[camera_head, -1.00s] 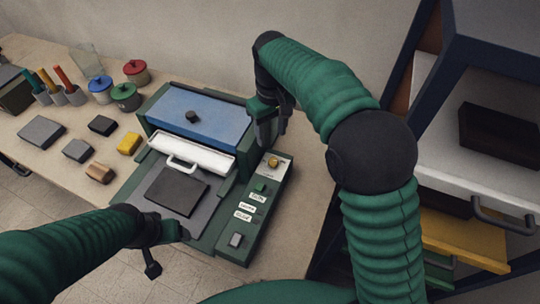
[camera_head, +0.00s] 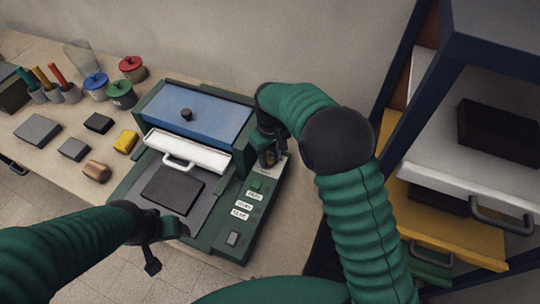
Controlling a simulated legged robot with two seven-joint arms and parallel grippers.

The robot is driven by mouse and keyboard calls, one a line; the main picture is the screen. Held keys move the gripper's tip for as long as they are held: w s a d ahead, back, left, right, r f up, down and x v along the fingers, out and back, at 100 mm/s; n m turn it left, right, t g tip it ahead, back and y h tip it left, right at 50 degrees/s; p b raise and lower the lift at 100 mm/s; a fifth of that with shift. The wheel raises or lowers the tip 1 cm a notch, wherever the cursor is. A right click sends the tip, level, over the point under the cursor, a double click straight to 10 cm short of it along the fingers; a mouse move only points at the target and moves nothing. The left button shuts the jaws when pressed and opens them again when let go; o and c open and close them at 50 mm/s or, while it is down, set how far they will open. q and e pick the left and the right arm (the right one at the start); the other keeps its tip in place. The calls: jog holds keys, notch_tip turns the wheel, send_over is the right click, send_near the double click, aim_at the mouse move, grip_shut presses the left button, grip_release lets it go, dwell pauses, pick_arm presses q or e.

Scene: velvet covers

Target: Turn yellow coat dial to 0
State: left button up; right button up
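The green machine (camera_head: 225,245) stands on the table, with a narrow control panel along its right side. My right gripper (camera_head: 268,158) is down at the far end of that panel, over the yellow coat dial. The fingers hide nearly all of the dial, so its setting cannot be read. I cannot tell whether they are closed on it. My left gripper (camera_head: 163,248) is open and empty at the machine's near left corner, apart from the dark block (camera_head: 173,189) on the grey plate.
The panel also has a green button (camera_head: 257,185), white labels (camera_head: 244,205) and a grey switch (camera_head: 233,239). A white handled drawer (camera_head: 188,151) sits below the blue lid (camera_head: 205,112). Pots and blocks stand at left; a shelf rack (camera_head: 440,160) is at right.

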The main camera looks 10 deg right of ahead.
jog(key=shift+d, duration=0.1)
jog(key=c, duration=0.5)
jog(key=shift+c, duration=1.1)
jog(key=shift+r, duration=0.1)
grip_shut()
jog(key=shift+w+r+n+p, duration=0.1)
jog(key=shift+n+p, duration=0.3)
jog(key=shift+n, duration=0.2)
jog(key=n+p, duration=0.2)
jog(key=n, duration=0.2)
jog(key=shift+r, duration=0.1)
jog(key=n+p, duration=0.1)
jog(key=n, duration=0.3)
jog(key=shift+p, duration=0.35)
jog(key=shift+w+n+p, duration=0.15)
jog(key=shift+n+p, duration=0.35)
jog(key=shift+n, duration=1)
